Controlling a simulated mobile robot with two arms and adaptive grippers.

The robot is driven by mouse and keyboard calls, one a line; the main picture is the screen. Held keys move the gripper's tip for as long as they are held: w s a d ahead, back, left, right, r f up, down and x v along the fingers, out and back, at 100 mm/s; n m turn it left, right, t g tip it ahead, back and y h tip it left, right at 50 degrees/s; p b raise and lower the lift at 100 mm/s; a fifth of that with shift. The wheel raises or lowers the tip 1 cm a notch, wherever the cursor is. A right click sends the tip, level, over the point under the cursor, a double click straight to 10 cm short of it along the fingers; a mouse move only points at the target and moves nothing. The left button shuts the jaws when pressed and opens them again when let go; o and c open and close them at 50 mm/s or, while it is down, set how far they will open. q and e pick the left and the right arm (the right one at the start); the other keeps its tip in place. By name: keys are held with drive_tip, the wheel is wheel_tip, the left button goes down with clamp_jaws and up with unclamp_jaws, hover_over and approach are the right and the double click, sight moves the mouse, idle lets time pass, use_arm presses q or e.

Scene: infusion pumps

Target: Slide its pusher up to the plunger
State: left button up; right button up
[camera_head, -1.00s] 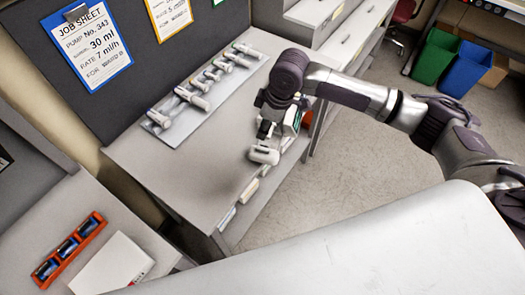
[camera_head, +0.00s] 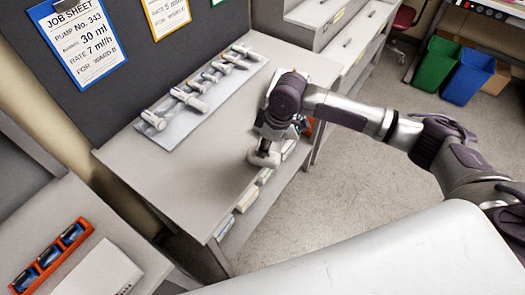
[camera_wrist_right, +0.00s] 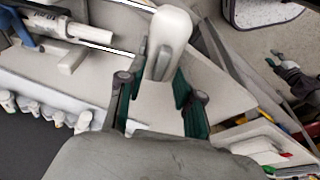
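My right gripper (camera_head: 265,150) hangs over the table's front edge in the head view, pointing down at a white rounded part. In the right wrist view the white, rounded part (camera_wrist_right: 170,35) lies between the two green-padded fingers (camera_wrist_right: 160,80). It may be the pusher, but its full shape is hidden. I cannot tell whether the pads press on it. A pale cylinder (camera_wrist_right: 88,34), with a dark grey and blue end, lies at the upper left of the right wrist view, apart from the fingers. I cannot identify the plunger for certain. My left gripper is not in view.
A pale tray with several syringes (camera_head: 200,85) lies along the back of the table (camera_head: 190,170). The table surface left of my right gripper is clear. A job sheet (camera_head: 82,38) hangs on the dark panel. An orange rack (camera_head: 50,258) stands at lower left.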

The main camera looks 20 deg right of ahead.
drive_tip(key=shift+f, duration=0.35)
drive_tip(key=shift+f, duration=0.2)
drive_tip(key=shift+p, duration=0.3)
drive_tip(key=shift+p, duration=0.3)
idle(0.3)
drive_tip(key=c, duration=0.6)
